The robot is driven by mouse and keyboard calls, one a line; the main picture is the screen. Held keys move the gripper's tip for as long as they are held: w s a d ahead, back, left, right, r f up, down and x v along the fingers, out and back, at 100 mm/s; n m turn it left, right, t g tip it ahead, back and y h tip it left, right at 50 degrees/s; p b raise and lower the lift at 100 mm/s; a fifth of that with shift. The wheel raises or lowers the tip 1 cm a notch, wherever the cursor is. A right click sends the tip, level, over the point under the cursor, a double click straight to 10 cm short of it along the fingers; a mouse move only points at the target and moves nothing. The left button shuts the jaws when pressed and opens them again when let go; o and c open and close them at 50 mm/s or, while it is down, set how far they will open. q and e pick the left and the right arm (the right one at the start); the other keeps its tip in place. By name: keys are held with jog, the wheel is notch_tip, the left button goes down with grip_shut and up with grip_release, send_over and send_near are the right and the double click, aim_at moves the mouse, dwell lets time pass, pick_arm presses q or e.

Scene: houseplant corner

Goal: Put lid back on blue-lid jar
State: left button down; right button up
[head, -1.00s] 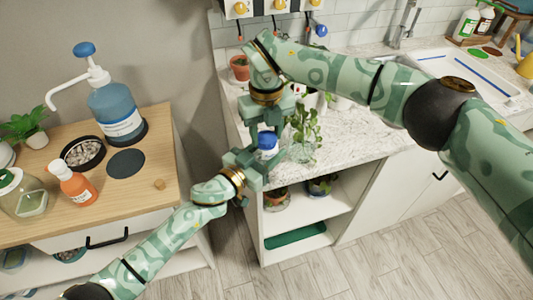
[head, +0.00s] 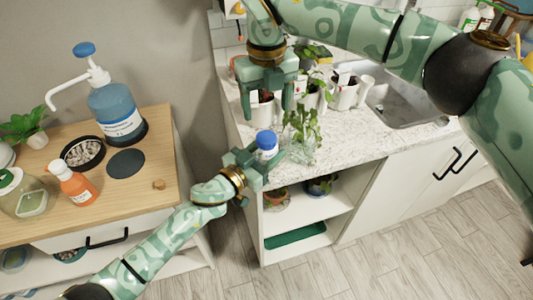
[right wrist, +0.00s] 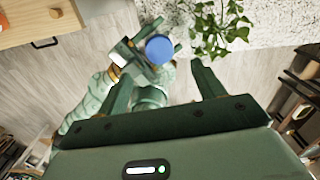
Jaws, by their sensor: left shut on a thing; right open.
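My left gripper (head: 264,164) is shut on a small white jar (head: 268,152), held upright in front of the counter's edge. A blue lid (head: 265,137) sits on top of the jar; from here it looks level, but I cannot tell how tightly it is on. My right gripper (head: 267,113) is open and empty, above the jar and apart from it, pointing down. In the right wrist view the blue lid (right wrist: 159,49) shows beyond and between the open fingers, with the left gripper (right wrist: 150,66) around the jar, whose body is mostly hidden.
A leafy plant in a clear vessel (head: 301,140) stands close right of the jar on the marble counter (head: 362,140). Several potted plants and a sink (head: 400,100) are behind.

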notch_tip(320, 180, up, 4)
jog(key=shift+f, duration=0.2)
pick_arm(q)
jog(key=c, duration=0.6)
grip_release()
jog(key=shift+o, duration=0.2)
jog(key=shift+s+a, duration=0.1)
jog(key=shift+s+a, duration=0.2)
jog(key=p+v, duration=0.3)
jog(key=v, duration=1.2)
jog(key=shift+s+a, duration=0.2)
pick_arm(e)
jog(key=r, duration=0.3)
jog(key=shift+s+r, duration=0.25)
jog(key=shift+r, duration=0.1)
